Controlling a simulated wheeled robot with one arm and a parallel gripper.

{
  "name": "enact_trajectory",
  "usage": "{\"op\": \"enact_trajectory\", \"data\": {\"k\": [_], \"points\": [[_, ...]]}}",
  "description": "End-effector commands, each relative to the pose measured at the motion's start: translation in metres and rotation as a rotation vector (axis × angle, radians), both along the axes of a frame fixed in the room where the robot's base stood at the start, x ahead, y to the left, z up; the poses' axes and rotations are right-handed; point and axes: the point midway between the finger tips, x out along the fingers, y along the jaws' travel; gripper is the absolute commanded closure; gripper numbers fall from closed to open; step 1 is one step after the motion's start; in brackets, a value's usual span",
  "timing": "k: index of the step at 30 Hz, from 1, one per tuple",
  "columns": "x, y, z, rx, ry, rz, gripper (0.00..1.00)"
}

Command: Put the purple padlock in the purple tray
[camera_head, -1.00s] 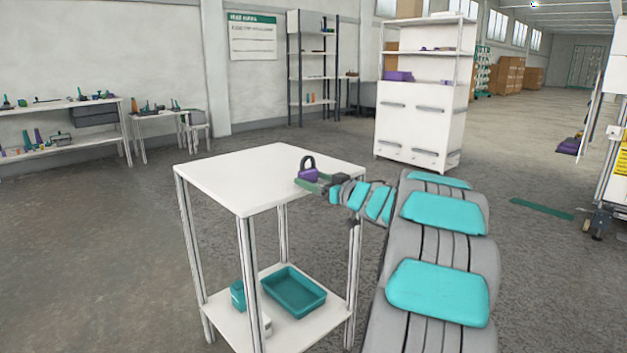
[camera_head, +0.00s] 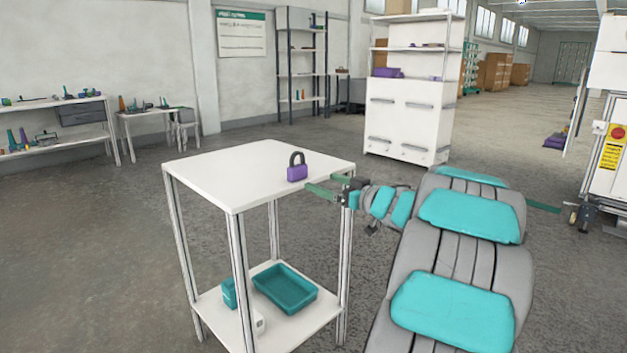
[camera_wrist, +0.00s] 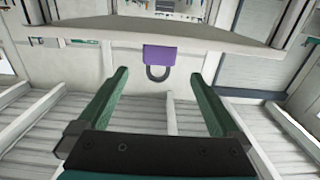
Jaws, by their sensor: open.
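The purple padlock (camera_head: 297,173) with a dark shackle stands upright on the white table top (camera_head: 240,165), near its right edge. My gripper (camera_head: 319,183) is open and empty, just right of the padlock and apart from it. In the wrist view the padlock (camera_wrist: 159,55) appears shackle-down, ahead of and between the spread green fingers (camera_wrist: 160,75). A purple tray-like container (camera_head: 388,72) sits on the white cabinet's shelf at the back; its inside is hidden.
A teal tray (camera_head: 285,288) and a teal-and-white object (camera_head: 230,294) are on the table's lower shelf. Another purple item (camera_head: 555,141) is far right by a white machine (camera_head: 608,155). Benches with small items line the left wall. The floor between is open.

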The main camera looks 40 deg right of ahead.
Motion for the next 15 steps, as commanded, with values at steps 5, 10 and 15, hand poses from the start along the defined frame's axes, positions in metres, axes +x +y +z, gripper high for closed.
{"op": "enact_trajectory", "data": {"k": [5,10,15], "points": [[-0.022,-0.004,-0.001,0.001,0.001,-0.005,0.0],[-0.029,-0.003,-0.001,0.002,0.001,-0.002,0.0],[-0.03,-0.003,-0.001,0.002,0.001,-0.001,0.0]]}}
